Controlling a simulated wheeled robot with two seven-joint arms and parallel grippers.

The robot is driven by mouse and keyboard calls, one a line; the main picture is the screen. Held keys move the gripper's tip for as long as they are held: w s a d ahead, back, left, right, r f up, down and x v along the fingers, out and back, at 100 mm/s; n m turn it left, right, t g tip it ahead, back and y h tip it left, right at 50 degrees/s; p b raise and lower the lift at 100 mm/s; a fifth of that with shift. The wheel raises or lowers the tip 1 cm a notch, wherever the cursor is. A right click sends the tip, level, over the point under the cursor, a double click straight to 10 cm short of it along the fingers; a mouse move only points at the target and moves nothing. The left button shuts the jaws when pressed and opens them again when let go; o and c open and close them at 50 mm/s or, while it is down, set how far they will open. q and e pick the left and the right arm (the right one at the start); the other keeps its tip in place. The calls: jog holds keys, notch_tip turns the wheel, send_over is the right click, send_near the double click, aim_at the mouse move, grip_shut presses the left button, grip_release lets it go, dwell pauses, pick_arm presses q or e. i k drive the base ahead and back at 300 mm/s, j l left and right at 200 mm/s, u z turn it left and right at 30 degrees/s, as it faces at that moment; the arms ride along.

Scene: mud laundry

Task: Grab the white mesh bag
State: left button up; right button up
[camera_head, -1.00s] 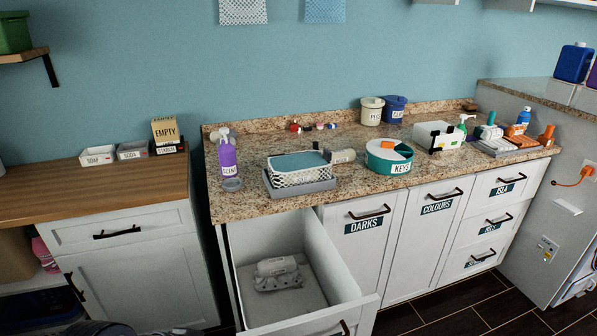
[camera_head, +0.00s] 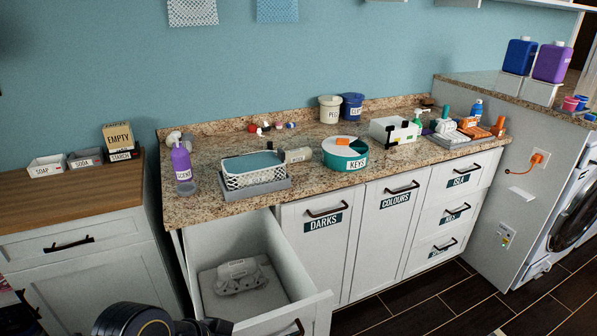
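A white mesh bag (camera_head: 192,12) hangs flat on the blue wall at the top left of the head view, its upper part cut off by the frame. A blue mesh bag (camera_head: 277,10) hangs to its right. My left arm shows as a dark rounded part at the bottom edge, with a small black end (camera_head: 205,327) that may be the gripper, in front of the open drawer. It is far below the white bag, and I cannot tell whether it is open. My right gripper is not in view.
A granite counter (camera_head: 215,143) below the bags holds a purple spray bottle (camera_head: 182,168), a white basket (camera_head: 255,177), a teal keys tub (camera_head: 345,155) and other items. An open drawer (camera_head: 290,262) juts out in front. Dark floor is clear at right.

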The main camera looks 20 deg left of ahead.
aim_at(249, 169)
jog(key=i+l+z, duration=0.3)
jog(key=l, duration=0.25)
jog(key=i+l+z, duration=0.25)
jog(key=i+l, duration=0.2)
jog(key=i+u, duration=0.5)
jog(key=i+l+u, duration=0.2)
jog(key=u, duration=0.25)
jog(key=i+u, duration=0.15)
jog(key=u, duration=0.35)
jog(key=i+u, duration=0.2)
jog(key=u, duration=0.25)
jog(key=i+l+u, duration=0.1)
jog(key=u, duration=0.4)
jog(key=i+l+u, duration=0.15)
jog(key=u, duration=0.3)
jog(key=i+l+u, duration=0.15)
jog(key=u, duration=0.35)
jog(key=i+l+u, duration=0.15)
jog(key=l+u, duration=0.2)
jog(key=i+l+u, duration=0.1)
jog(key=l+u, duration=0.55)
jog(key=i+j, duration=0.05)
